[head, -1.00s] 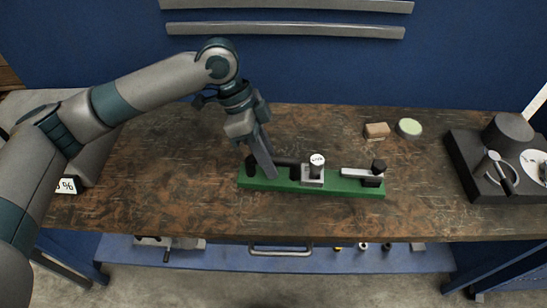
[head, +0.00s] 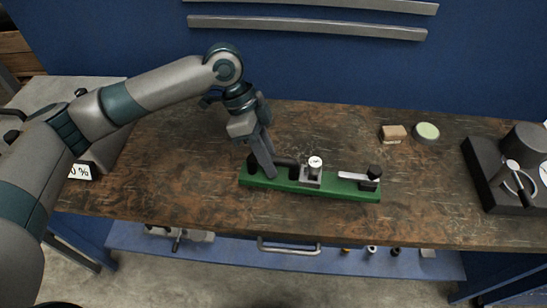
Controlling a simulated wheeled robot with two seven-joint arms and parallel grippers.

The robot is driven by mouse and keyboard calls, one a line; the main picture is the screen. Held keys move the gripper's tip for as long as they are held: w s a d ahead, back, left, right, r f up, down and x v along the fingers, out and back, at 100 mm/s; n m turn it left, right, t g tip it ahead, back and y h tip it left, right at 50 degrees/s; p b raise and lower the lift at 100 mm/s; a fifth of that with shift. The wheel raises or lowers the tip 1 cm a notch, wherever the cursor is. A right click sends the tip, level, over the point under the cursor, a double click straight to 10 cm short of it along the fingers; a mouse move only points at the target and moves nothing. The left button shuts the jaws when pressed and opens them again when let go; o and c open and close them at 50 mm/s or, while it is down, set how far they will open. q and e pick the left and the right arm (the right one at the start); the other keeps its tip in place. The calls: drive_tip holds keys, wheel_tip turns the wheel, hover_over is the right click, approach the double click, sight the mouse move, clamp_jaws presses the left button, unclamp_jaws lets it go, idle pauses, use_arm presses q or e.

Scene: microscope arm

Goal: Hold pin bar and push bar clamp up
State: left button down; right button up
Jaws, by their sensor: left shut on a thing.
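A green base (head: 333,190) lies on the workbench in the head view. A dark bar (head: 287,162) runs along its left part to a grey block with a white-topped knob (head: 315,165) near the middle. A light flat bar (head: 354,176) with a black knob (head: 374,172) is at the base's right end; I cannot tell whether it is raised. My left gripper (head: 269,170) points down at the left part of the base and is shut on the dark bar. Its fingers hide part of the bar and the exact contact. My right gripper is not in view.
A brown block (head: 394,133) and a round pale green piece (head: 427,131) lie behind the base to the right. A dark device (head: 490,175) stands at the bench's right end. The wooden bench top (head: 170,185) is clear left of the base and in front of it.

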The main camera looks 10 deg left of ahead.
sight(250, 166)
use_arm(q)
drive_tip(key=shift+w+a+f+b, duration=0.1)
drive_tip(key=shift+w+a+f, duration=0.2)
drive_tip(key=shift+a+f, duration=0.5)
drive_tip(key=shift+w+a+f+b, duration=0.1)
drive_tip(key=shift+w+a+f, duration=0.25)
drive_tip(key=shift+a+f, duration=0.45)
drive_tip(key=shift+w+a+f+b, duration=0.1)
drive_tip(key=shift+w+a+f, duration=0.2)
drive_tip(key=shift+a+f, duration=0.5)
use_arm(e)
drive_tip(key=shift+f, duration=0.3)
use_arm(q)
drive_tip(key=shift+a+r, duration=0.15)
drive_tip(key=shift+r, duration=0.05)
drive_tip(key=shift+f, duration=0.6)
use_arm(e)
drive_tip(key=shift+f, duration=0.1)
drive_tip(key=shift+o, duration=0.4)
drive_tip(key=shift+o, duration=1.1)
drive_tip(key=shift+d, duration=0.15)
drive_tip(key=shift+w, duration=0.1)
